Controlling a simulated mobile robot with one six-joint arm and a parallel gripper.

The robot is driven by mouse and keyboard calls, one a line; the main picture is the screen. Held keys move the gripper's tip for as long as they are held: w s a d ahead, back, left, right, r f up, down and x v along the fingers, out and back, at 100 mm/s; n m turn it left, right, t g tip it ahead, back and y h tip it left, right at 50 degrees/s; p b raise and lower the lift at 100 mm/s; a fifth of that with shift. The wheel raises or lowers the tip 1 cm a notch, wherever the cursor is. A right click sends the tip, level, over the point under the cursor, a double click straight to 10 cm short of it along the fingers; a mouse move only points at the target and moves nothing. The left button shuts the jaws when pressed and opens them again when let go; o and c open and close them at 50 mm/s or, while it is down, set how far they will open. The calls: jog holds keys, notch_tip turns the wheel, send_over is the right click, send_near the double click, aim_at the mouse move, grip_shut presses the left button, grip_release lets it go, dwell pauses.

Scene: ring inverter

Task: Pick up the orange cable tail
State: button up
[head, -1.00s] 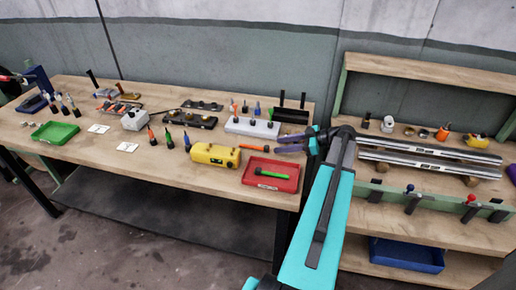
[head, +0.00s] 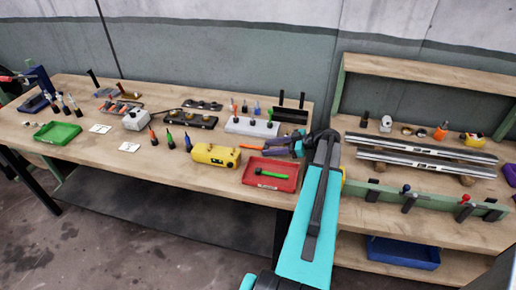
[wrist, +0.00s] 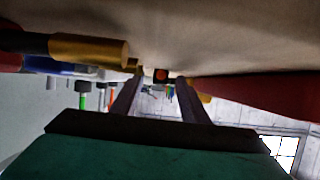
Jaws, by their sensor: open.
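The orange cable tail (head: 250,147) sticks out to the right from the yellow box (head: 215,155) in the head view, just behind the red tray (head: 283,183). My gripper (head: 267,148) is low over the table at the tail's free end, with its fingers pointing left. In the wrist view, the tail's round orange end (wrist: 161,75) shows between the two open fingertips of my gripper (wrist: 160,82). The fingers stand apart on either side of it, and I see no grip on it. How far the tail reaches between the fingers is hard to tell.
A green stick (head: 270,174) lies in the red tray, close in front of my gripper. A white block (head: 252,127) with upright tools stands behind the tail. The long metal bars (head: 420,150) are on the bench at right.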

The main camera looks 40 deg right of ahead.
jog(key=shift+c, duration=0.2)
grip_shut()
jog(key=shift+r, duration=0.15)
notch_tip(320, 180, up, 10)
jog(key=b, duration=0.3)
dwell(0.6)
dwell(0.5)
